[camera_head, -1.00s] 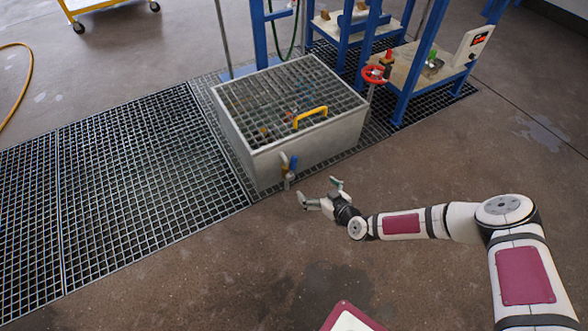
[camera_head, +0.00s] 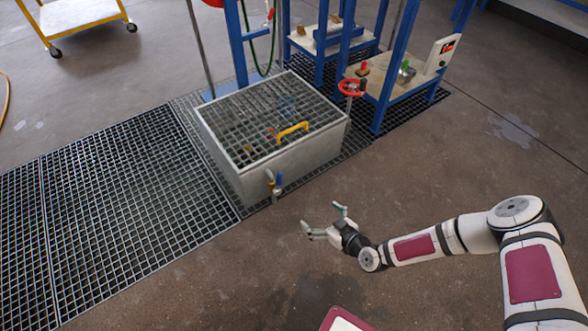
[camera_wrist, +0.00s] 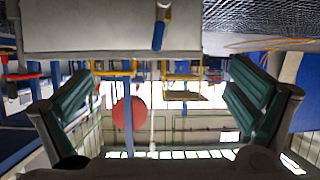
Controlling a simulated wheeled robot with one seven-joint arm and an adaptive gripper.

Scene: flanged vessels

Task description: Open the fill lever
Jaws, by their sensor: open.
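A small tap with a blue lever (camera_head: 279,180) sticks out of the front of the grey grated box (camera_head: 225,165). In the wrist view the same blue lever (camera_wrist: 158,36) hangs against the box wall (camera_wrist: 85,30) near the top. No label shows, so I cannot tell for certain that it is the fill lever. My gripper (camera_head: 322,216) is open and empty, to the right and in front of the tap, clear of it. In the wrist view my gripper's (camera_wrist: 158,95) two green-padded fingers stand wide apart.
Floor grating (camera_head: 120,180) lies to the left. The concrete floor (camera_head: 215,285) in front is clear.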

